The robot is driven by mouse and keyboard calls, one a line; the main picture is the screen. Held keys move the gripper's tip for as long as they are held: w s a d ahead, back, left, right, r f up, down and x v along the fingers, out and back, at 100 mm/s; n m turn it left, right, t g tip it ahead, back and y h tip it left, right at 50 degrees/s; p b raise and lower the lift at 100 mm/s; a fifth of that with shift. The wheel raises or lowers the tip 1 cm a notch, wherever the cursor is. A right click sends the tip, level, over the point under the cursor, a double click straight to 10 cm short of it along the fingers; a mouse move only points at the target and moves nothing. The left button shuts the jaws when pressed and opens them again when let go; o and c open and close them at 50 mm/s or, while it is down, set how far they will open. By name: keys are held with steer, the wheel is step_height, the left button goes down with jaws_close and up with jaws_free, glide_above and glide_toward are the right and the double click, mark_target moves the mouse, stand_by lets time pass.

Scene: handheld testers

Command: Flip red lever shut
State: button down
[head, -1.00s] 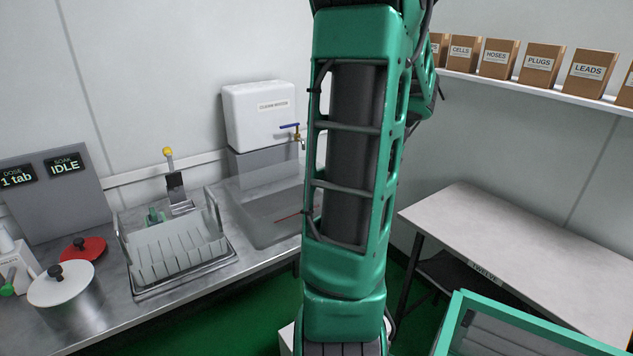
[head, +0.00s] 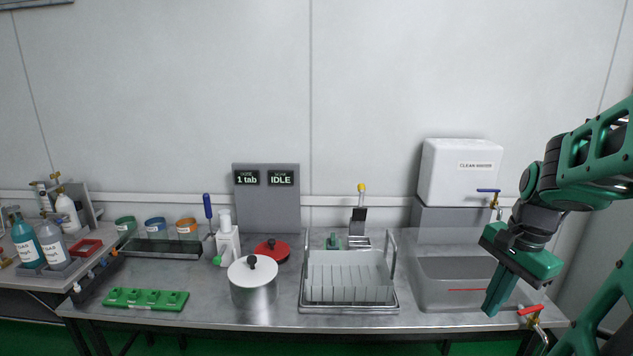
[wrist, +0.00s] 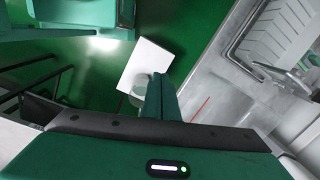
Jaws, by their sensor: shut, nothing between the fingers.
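The red lever (head: 530,310) sits on a brass tap (head: 538,326) at the right front edge of the counter, beside the sink. It slants slightly, its right end higher. My gripper (head: 491,308) comes down from the right in the head view, over the right part of the sink. Its fingers are together and empty, their tips left of the lever and apart from it in the picture; the gap in depth is unclear. In the wrist view the closed fingers (wrist: 162,98) show in the middle. I cannot make out the lever there.
The sink (head: 440,285) has a red line inside. A white clean water tank (head: 460,172) with a blue-handled tap (head: 488,191) stands behind it. A dish rack (head: 348,280), a white-lidded pot (head: 254,285) and a red lid (head: 272,250) stand to the left.

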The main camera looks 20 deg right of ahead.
steer(key=s+a+n+g, duration=0.1)
steer(key=s+a+n, duration=0.3)
steer(key=a+n, duration=0.5)
steer(key=n, duration=0.2)
steer(key=shift+s+a+f+n, duration=0.2)
steer(key=shift+n, duration=0.1)
steer(key=shift+s, duration=0.1)
